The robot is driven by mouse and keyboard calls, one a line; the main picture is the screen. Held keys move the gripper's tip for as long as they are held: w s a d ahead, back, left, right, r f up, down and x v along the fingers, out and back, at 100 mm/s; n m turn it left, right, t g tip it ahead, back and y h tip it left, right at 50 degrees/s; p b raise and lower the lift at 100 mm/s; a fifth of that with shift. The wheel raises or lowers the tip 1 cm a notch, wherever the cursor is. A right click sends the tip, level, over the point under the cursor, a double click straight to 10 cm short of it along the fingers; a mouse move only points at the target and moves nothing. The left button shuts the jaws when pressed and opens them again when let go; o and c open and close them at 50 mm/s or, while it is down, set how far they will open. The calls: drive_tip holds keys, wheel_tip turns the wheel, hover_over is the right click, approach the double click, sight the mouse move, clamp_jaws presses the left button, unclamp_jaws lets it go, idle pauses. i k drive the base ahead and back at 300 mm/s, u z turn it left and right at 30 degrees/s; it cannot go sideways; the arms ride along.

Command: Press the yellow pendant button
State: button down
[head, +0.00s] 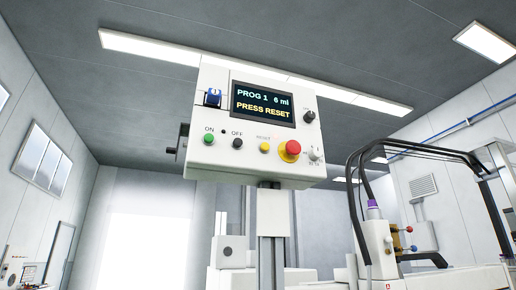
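The white control pendant (218,165) stands on a grey post in the middle of the head view, seen from below. Its small yellow button (264,148) sits on the lower front, just left of the red mushroom knob (290,150) on its yellow collar. The label above the yellow button is too small to read surely. The pendant's screen (263,104) reads "PROG 1 6 ml" and "PRESS RESET". My gripper is not in view.
A green ON button (208,138) and a black OFF button (237,143) sit left of the yellow one. A blue switch (213,97) is at upper left. Machinery with black hoses (377,240) stands at right. Space left of the pendant looks clear.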

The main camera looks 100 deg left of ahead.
sight(264, 147)
drive_tip(key=u, duration=0.05)
drive_tip(key=k, duration=1.35)
drive_tip(key=u, duration=2.2)
